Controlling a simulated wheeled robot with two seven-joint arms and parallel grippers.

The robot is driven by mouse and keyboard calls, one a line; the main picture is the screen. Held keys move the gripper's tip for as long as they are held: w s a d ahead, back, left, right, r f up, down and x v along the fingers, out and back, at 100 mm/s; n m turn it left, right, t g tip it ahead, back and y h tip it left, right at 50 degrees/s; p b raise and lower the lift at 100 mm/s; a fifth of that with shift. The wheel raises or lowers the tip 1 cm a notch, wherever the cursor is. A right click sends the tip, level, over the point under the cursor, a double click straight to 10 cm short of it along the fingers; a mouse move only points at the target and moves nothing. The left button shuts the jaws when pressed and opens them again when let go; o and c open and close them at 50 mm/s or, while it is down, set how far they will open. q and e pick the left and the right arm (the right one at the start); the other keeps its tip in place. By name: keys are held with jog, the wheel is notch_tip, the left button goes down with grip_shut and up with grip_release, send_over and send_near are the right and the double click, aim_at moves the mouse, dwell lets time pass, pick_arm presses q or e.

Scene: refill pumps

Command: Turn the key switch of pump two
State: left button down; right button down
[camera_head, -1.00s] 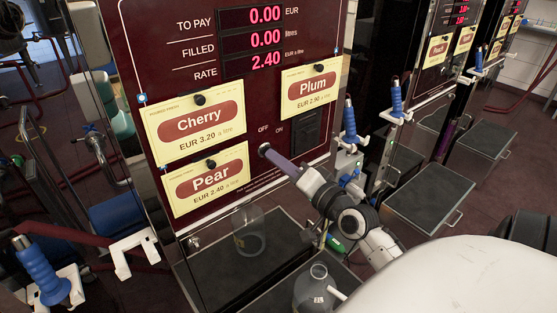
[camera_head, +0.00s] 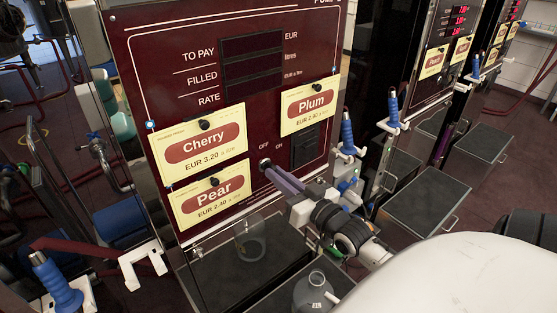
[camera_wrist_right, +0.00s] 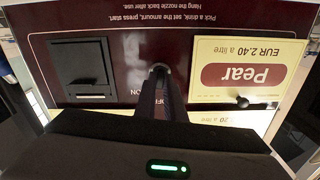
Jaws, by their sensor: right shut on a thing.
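The dark red panel of pump two (camera_head: 215,120) faces me, its label partly cut off at the top edge. Its key switch (camera_head: 264,163) is a round metal lock beside the words OFF and ON. My right gripper (camera_head: 272,170) is shut on the key at this switch. In the right wrist view the lock (camera_wrist_right: 160,69) shows just beyond the dark fingers (camera_wrist_right: 160,92). The key itself is mostly hidden between the fingers, so its angle cannot be told. The three displays (camera_head: 252,45) are dark. My left gripper is not in view.
Cherry (camera_head: 198,143), Pear (camera_head: 212,195) and Plum (camera_head: 310,103) cards hang around the switch. A clear jug (camera_head: 250,240) and a bottle (camera_head: 314,291) stand below. A blue-handled nozzle (camera_head: 347,132) hangs to the right, another (camera_head: 55,283) at lower left. Neighbouring pumps stand at right.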

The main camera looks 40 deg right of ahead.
jog(key=shift+n+p, duration=0.4)
jog(key=shift+n, duration=0.4)
jog(key=c, duration=1.8)
grip_release()
jog(key=shift+c, duration=0.2)
jog(key=shift+s, duration=0.1)
jog(key=s+a, duration=0.1)
jog(key=s, duration=0.9)
jog(key=shift+b, duration=0.3)
